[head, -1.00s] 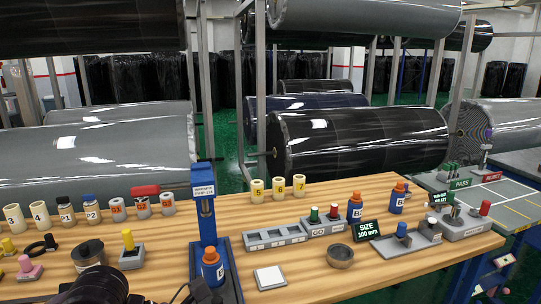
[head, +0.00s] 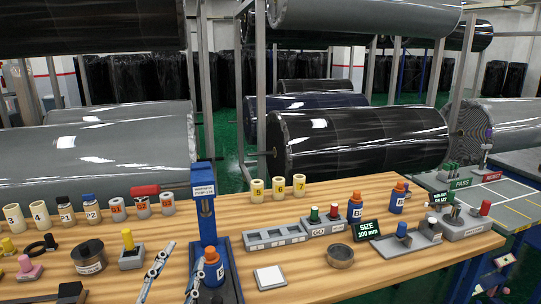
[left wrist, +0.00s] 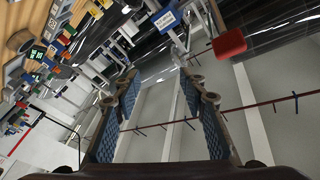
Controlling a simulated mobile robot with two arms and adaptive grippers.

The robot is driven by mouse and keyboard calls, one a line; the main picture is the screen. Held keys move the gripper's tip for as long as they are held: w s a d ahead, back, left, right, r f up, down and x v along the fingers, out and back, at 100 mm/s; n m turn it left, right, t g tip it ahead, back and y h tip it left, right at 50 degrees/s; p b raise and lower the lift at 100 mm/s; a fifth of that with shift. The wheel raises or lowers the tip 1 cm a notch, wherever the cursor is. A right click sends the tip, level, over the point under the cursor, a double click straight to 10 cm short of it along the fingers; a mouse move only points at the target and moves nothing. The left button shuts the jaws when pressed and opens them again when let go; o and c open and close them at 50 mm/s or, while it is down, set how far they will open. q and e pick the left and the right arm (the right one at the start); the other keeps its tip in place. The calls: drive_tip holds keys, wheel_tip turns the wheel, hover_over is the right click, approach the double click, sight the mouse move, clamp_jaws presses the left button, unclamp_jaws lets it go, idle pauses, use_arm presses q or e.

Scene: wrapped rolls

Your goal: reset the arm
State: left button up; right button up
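My left gripper (head: 183,254) rises at the lower edge of the head view, in front of the bench and left of the blue press (head: 206,215). Its two fingers stand well apart with nothing between them. In the left wrist view my left gripper (left wrist: 160,82) is also open and empty, with its blue-patterned finger pads showing. The left wrist picture is tilted, with the bench items at its left side. I cannot make out my right gripper in the head view.
The wooden bench (head: 315,205) carries cups, bottles and small fixtures. An orange-capped bottle (head: 213,270) stands at the press, close to my left fingers. A white pad (head: 270,277) and a dark ring (head: 340,256) lie right of it. Large wrapped rolls (head: 360,140) hang behind.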

use_arm(q)
drive_tip(key=s+a+f+n+g+y, duration=0.1)
drive_tip(key=a+f+n+g, duration=0.1)
drive_tip(key=f, duration=0.5)
drive_tip(key=s+a+f+n+g+y, duration=0.2)
drive_tip(key=f+g, duration=0.1)
drive_tip(key=f, duration=0.3)
drive_tip(key=s+f+n+g+h, duration=0.1)
drive_tip(key=s+f+n+g, duration=0.1)
drive_tip(key=s+f+g, duration=1.4)
drive_tip(key=s+f+t, duration=0.2)
drive_tip(key=s+f, duration=0.2)
drive_tip(key=f, duration=1.2)
drive_tip(key=s+f+t, duration=0.2)
drive_tip(key=s+f, duration=0.2)
drive_tip(key=f, duration=1.1)
drive_tip(key=s+a+f+g, duration=0.1)
drive_tip(key=s+a+f, duration=0.1)
drive_tip(key=s+f, duration=1.4)
drive_tip(key=shift+s+a+g, duration=0.25)
drive_tip(key=shift+s+g, duration=0.05)
drive_tip(key=shift+s, duration=0.2)
